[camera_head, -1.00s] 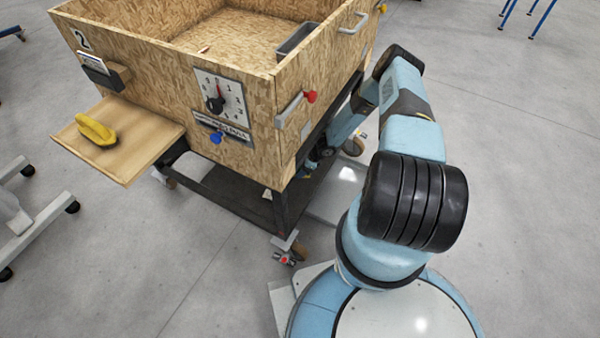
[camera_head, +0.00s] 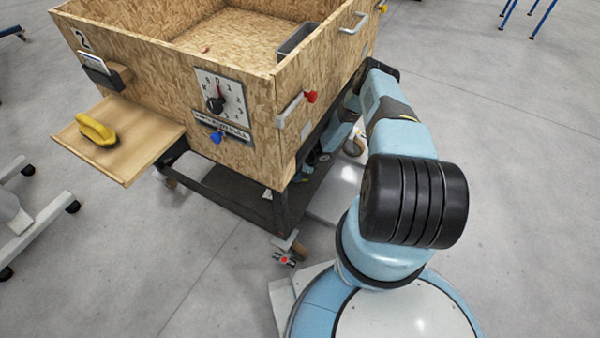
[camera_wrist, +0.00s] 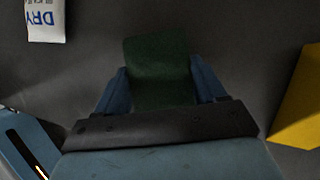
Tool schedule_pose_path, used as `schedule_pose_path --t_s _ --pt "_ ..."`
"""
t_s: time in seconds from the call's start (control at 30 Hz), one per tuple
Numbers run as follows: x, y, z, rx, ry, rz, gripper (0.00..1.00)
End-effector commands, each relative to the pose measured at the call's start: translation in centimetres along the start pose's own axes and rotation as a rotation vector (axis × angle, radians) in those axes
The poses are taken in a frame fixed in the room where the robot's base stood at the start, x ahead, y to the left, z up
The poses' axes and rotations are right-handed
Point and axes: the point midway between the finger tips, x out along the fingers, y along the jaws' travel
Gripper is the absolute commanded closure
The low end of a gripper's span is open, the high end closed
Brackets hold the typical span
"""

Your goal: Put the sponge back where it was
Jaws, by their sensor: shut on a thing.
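In the wrist view a dark green block, which looks like the sponge (camera_wrist: 160,62), sits between the two blue fingers of my gripper (camera_wrist: 160,82). The gripper is shut on it. The sponge is over or against a dark grey surface; I cannot tell if it touches. In the head view my arm reaches under the wooden box towards the cart's lower shelf (camera_head: 235,190). My gripper and the sponge cannot be clearly made out there.
A white packet marked DRY (camera_wrist: 45,20) lies upper left in the wrist view. A yellow object (camera_wrist: 300,105) is at the right. The box (camera_head: 150,70) on the cart stands above my forearm. A yellow item (camera_head: 95,129) lies on its side shelf (camera_head: 140,155).

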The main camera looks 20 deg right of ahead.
Motion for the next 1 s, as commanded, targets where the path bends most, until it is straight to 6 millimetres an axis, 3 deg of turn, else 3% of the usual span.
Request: schedule_pose_path --t_s 0.03,0.07,0.3,0.67,1.0 --pt "0.1 0.0 -0.1 0.0 0.0 0.0 0.63" --pt "0.1 0.0 -0.1 0.0 0.0 0.0 0.27" --pt "0.0 0.0 -0.1 0.001 0.0 -0.001 0.04" --pt "-0.7 -0.2 -0.1 0.002 0.0 -0.002 0.04" --pt "-6.5 -0.1 -0.1 0.002 -0.001 -0.002 0.04"
